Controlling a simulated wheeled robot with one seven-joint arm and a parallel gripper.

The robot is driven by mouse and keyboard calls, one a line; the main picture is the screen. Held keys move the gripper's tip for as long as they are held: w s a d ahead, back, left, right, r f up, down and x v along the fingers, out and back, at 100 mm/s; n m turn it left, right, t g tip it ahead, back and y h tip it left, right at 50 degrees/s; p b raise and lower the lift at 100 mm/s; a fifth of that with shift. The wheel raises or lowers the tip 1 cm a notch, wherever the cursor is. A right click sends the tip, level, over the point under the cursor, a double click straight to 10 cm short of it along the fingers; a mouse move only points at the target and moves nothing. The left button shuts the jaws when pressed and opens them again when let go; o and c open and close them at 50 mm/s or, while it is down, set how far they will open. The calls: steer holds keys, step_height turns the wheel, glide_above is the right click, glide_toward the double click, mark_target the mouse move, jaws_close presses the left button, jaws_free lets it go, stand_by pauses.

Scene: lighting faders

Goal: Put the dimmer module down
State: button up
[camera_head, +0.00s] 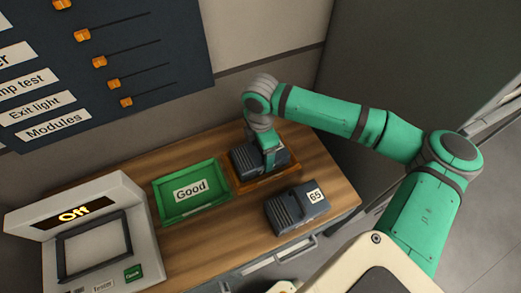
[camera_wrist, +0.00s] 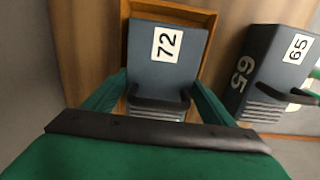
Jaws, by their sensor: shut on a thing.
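The dimmer module marked 72 (camera_wrist: 164,68) is dark blue-grey with a black handle and a ribbed end. In the head view this module (camera_head: 243,157) is at the orange-brown tray (camera_head: 283,171), partly hidden by my gripper. My gripper (camera_head: 268,160) is shut on it, with its green fingers on either side in the wrist view (camera_wrist: 158,92). The tray's wooden-coloured rim (camera_wrist: 206,19) shows around the module's far end. The module appears to be in or just above the tray; I cannot tell if it touches the bottom.
A second module marked 65 (camera_head: 297,211) stands on the wooden table (camera_head: 221,228) close by, nearer the front edge. An empty green tray labelled Good (camera_head: 168,213) is to the left. A tester (camera_head: 138,215) reading Off stands at far left. A fader panel (camera_head: 185,55) is on the wall.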

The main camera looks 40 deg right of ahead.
steer(key=o, duration=1.9)
steer(key=shift+f, duration=0.1)
steer(key=shift+c, duration=0.2)
step_height(320, 180, up, 12)
steer(key=shift+r, duration=0.2)
